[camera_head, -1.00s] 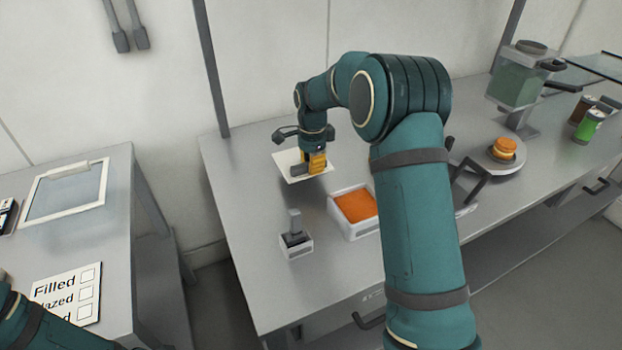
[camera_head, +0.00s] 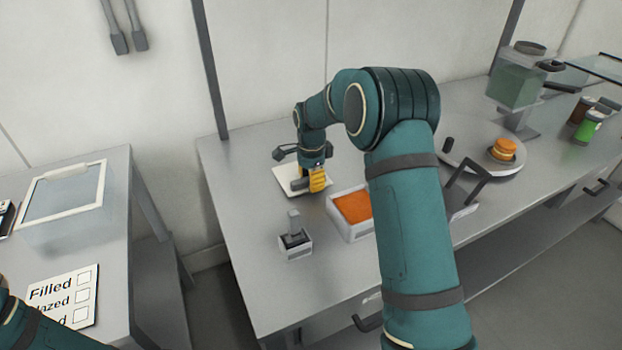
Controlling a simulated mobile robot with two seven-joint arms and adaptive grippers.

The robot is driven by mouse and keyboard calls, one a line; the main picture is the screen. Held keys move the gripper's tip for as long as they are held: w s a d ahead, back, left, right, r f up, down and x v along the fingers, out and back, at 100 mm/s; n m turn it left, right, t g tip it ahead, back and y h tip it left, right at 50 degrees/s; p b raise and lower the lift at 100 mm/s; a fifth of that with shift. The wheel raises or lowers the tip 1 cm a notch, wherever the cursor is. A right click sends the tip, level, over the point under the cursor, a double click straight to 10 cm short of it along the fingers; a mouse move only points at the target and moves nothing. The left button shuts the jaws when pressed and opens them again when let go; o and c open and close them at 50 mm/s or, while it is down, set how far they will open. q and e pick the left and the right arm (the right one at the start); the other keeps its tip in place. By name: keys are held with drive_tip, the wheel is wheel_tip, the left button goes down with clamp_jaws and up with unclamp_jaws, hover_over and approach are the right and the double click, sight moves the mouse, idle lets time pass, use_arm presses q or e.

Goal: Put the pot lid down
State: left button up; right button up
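The pot lid (camera_head: 285,174) is a flat white square on or just above the grey bench, left of the open pot; I cannot tell whether it touches the bench. My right gripper (camera_head: 312,182), with yellow fingers, is over the lid's right part and looks shut on it; the fingers hide the grip itself. The pot (camera_head: 352,230) is a white square tub with orange filling, to the right and nearer. Only part of my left arm shows at the bottom left; its gripper is out of view.
A small white holder with a grey tool (camera_head: 296,246) stands in front of the lid. A round stand (camera_head: 480,160) bears a filled bun (camera_head: 503,150). A dispenser (camera_head: 517,85) and cans (camera_head: 588,127) are at the right. A checklist card (camera_head: 62,295) lies on the left table.

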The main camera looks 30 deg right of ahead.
wheel_tip(320, 180, up, 12)
drive_tip(key=p, duration=0.2)
drive_tip(key=shift+r, duration=0.15)
idle(0.6)
